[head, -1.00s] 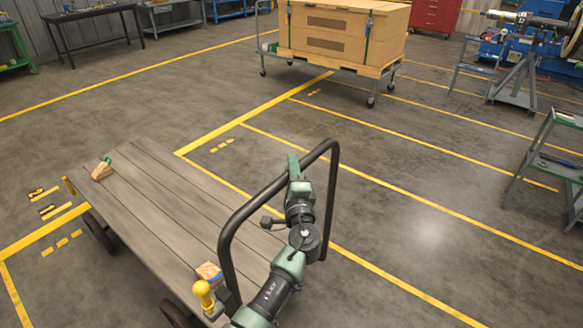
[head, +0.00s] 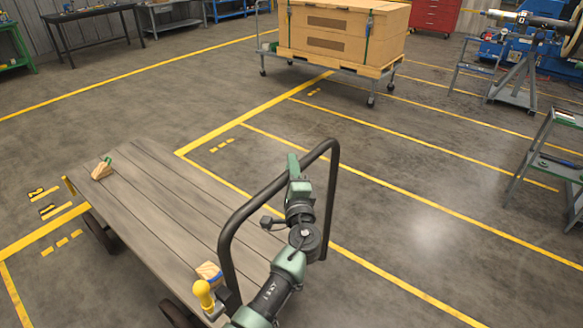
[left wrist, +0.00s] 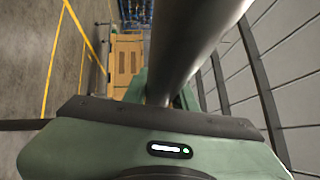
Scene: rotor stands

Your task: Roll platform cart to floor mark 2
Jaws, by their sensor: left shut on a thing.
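The platform cart (head: 160,215) has a grey wooden plank deck and stands at the lower left of the head view. Its black tubular push handle (head: 336,175) rises at the near end. My left gripper (head: 296,168) is shut on the top bar of this handle. In the left wrist view the dark handle tube (left wrist: 190,45) runs up from the gripper's jaws. Small yellow floor stencils (head: 46,210) lie left of the deck, and short yellow dashes (head: 222,145) lie beyond it; I cannot clearly read a number on either. My right gripper is out of view.
Wooden wedges sit on the deck at its far (head: 102,171) and near (head: 208,271) ends. A trolley with a large wooden crate (head: 345,45) stands at the back. Grey steps (head: 548,165) stand at the right. The lined floor between is clear.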

